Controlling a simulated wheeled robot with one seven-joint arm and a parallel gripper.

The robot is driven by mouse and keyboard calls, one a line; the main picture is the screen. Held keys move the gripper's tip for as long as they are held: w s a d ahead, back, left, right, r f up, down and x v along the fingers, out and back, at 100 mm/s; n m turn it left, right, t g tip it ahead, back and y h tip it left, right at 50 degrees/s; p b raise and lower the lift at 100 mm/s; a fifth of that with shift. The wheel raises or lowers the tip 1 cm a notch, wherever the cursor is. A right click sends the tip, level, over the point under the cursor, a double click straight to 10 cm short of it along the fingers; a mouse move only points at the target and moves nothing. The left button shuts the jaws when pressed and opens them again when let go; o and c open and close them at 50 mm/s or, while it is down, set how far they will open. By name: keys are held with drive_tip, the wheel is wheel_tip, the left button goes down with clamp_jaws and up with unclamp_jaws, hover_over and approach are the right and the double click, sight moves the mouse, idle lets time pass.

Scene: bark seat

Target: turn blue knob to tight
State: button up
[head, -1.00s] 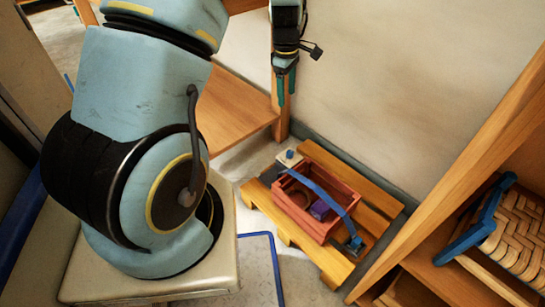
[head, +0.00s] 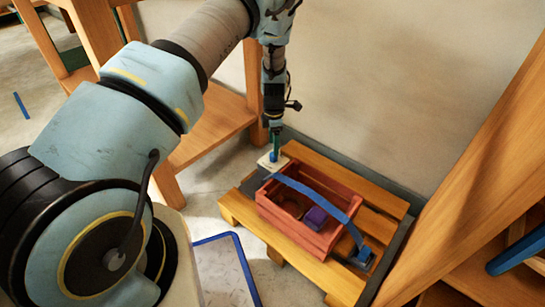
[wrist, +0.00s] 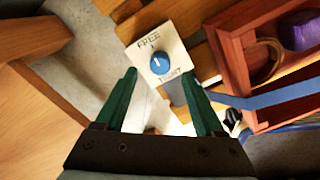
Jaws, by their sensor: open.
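The blue knob (wrist: 158,63) sits on a pale square plate (wrist: 176,55) lettered FREE on its far side and TIGHT on its near side. Its short white mark appears to lie towards the FREE side. In the head view the knob (head: 272,157) and plate (head: 263,161) are at the pallet's far left corner. My gripper (wrist: 158,76) is open and empty, pointing down. Its green fingertips lie either side of the knob in the wrist view, apparently without touching it. The head view shows my gripper (head: 275,142) just above the knob; the exact gap is unclear.
A red crate (head: 297,238) with a purple object (head: 314,217) stands on the wooden pallet (head: 240,212), beside the plate. A blue strap (head: 310,190) arches over the crate to a blue fitting (head: 364,255). A wall rises behind; wooden furniture stands left and right.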

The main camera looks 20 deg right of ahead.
sight(273, 157)
wheel_tip(273, 157, down, 5)
drive_tip(key=shift+f+b, duration=0.2)
drive_tip(key=shift+b, duration=0.5)
drive_tip(key=shift+c, duration=0.3)
clamp_jaws()
